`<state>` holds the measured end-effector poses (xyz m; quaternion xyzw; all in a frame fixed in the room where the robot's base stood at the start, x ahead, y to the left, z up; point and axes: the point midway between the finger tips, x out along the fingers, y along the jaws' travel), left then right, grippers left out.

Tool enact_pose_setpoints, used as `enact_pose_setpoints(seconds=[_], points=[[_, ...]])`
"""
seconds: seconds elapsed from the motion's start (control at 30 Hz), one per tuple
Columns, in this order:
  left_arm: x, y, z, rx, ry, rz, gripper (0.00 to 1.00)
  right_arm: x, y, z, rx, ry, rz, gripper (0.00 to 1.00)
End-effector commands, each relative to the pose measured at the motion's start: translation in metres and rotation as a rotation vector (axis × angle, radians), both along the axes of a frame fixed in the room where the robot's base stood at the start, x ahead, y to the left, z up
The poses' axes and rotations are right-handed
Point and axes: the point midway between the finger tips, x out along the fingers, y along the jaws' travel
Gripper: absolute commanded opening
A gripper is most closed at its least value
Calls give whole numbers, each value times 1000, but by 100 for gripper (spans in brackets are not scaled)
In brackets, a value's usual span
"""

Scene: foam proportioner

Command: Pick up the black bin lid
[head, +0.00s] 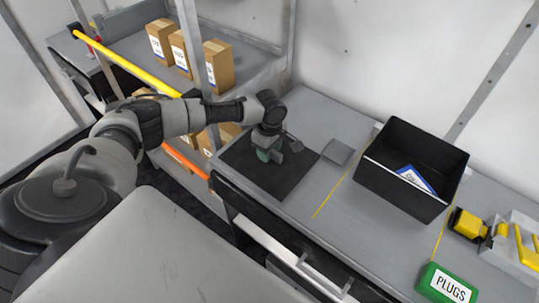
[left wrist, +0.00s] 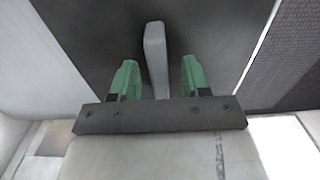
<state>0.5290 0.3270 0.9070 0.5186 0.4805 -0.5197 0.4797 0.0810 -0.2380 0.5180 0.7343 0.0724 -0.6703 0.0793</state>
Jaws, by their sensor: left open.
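The black bin lid (head: 288,182) lies flat on the left part of the grey workbench. It fills the middle of the left wrist view as a dark panel (left wrist: 215,35) with a grey upright handle (left wrist: 155,45). My left gripper (head: 269,155) is over the lid, pointing down. In the left wrist view its two green fingertips (left wrist: 157,78) are apart, one on each side of the handle, with gaps showing. In the head view the gripper hides much of the handle. My right gripper is not in view.
A black open bin (head: 405,195) with a blue-and-white item inside stands right of the lid. A small grey plate (head: 338,152) lies between them. A green PLUGS box (head: 446,284) and a yellow-grey device (head: 510,240) are farther right. A shelf holds cardboard boxes (head: 218,66).

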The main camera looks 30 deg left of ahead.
Motion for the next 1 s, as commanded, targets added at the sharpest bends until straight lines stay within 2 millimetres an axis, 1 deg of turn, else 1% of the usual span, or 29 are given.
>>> enact_pose_setpoints(seconds=[0.23, 0.53, 0.87, 0.97, 1.0], points=[[0, 0, -2, 0, -1, 0, 47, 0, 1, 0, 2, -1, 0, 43], [0, 0, -2, 0, -1, 0, 1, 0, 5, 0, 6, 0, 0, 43], [1, 0, 1, 0, -2, 0, 0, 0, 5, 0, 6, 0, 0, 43], [1, 0, 11, -2, -4, -1, 0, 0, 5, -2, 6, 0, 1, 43], [1, 0, 17, -1, -5, 0, 0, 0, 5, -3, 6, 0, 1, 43]])
